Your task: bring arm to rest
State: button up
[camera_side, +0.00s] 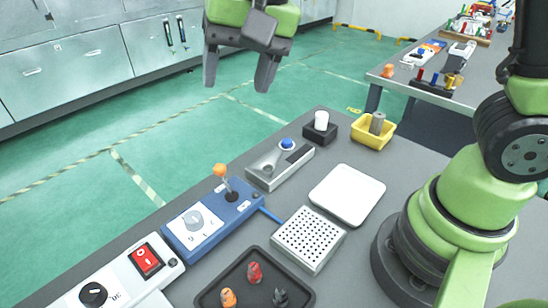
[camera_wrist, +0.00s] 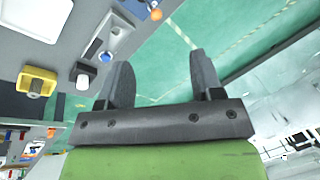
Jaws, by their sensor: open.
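My gripper (camera_side: 238,72) hangs at the top of the side view, well above and beyond the far edge of the grey table (camera_side: 340,140). Its two dark fingers are apart with nothing between them. In the wrist view my gripper (camera_wrist: 162,80) shows the same open fingers, with green floor behind the gap. My green arm stands at the right of the side view, its base on the table; the links joining it to the gripper are out of frame.
On the table are a yellow bin (camera_side: 373,133) with a grey part, a white cylinder (camera_side: 321,121) on a black block, a white plate (camera_side: 347,194), a perforated block (camera_side: 309,239), a blue joystick box (camera_side: 212,220), a red-switch box (camera_side: 146,261) and a dark tray (camera_side: 240,299) with small parts.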

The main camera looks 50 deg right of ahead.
jog(key=s+d+r+n+t, duration=0.1)
jog(key=s+d+r+t, duration=0.1)
jog(key=s+d, duration=0.2)
jog(key=s+d+r+n+t, duration=0.1)
jog(key=s+d, duration=0.3)
jog(key=s, duration=0.7)
jog(key=shift+s+d+r+t, duration=0.15)
jog(key=shift+d+r+t, duration=0.2)
jog(key=shift+r+t, duration=0.4)
